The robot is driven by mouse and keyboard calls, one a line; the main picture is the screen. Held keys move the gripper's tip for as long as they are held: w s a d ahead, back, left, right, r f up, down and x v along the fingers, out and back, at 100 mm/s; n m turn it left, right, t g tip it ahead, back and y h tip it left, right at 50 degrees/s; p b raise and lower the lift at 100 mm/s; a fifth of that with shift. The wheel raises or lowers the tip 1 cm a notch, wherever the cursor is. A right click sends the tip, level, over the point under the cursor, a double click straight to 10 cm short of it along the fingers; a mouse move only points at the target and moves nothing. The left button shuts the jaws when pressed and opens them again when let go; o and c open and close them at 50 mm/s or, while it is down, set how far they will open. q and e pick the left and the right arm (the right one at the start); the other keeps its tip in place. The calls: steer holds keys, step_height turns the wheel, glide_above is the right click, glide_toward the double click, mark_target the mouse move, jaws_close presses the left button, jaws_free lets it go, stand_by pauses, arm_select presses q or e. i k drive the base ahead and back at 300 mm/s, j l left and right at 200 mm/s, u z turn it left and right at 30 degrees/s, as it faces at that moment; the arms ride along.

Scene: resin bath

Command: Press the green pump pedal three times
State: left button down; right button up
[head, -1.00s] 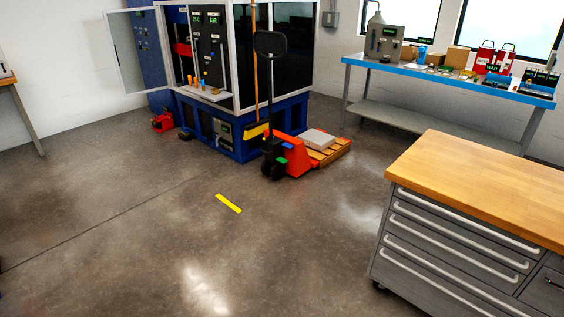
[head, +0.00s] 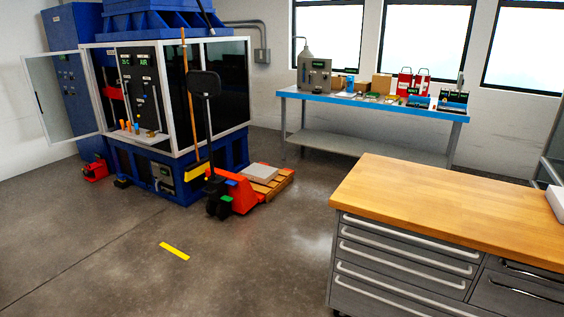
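A small green pedal (head: 224,199) shows low on the red pallet jack (head: 241,197), next to its black wheels. A blue part (head: 231,183) sits just above it. The jack's black handle (head: 206,85) stands upright. Its forks are under a wooden pallet (head: 270,188) with a grey slab (head: 260,173) on it. Neither of my grippers is in the head view.
A blue machine (head: 165,170) with glass panels and an open door stands behind the jack. A wood-topped drawer cabinet (head: 440,205) is at the right front. A blue-edged bench (head: 380,105) stands behind. The floor by the yellow strip (head: 174,251) is clear.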

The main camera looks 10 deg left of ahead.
mark_target(224, 199)
steer(key=i+j+u, duration=0.3)
steer(key=i, duration=0.3)
steer(key=i+j+u, duration=0.3)
steer(key=i, duration=0.35)
steer(key=i+u, duration=0.3)
steer(key=i, duration=0.3)
steer(key=i+j+z, duration=0.25)
steer(key=i+z, duration=0.2)
steer(key=i, duration=0.4)
steer(key=i+j+z, duration=0.45)
steer(key=i, duration=0.35)
steer(key=i+j+z, duration=0.45)
steer(key=i+j, duration=0.2)
steer(key=j, duration=0.15)
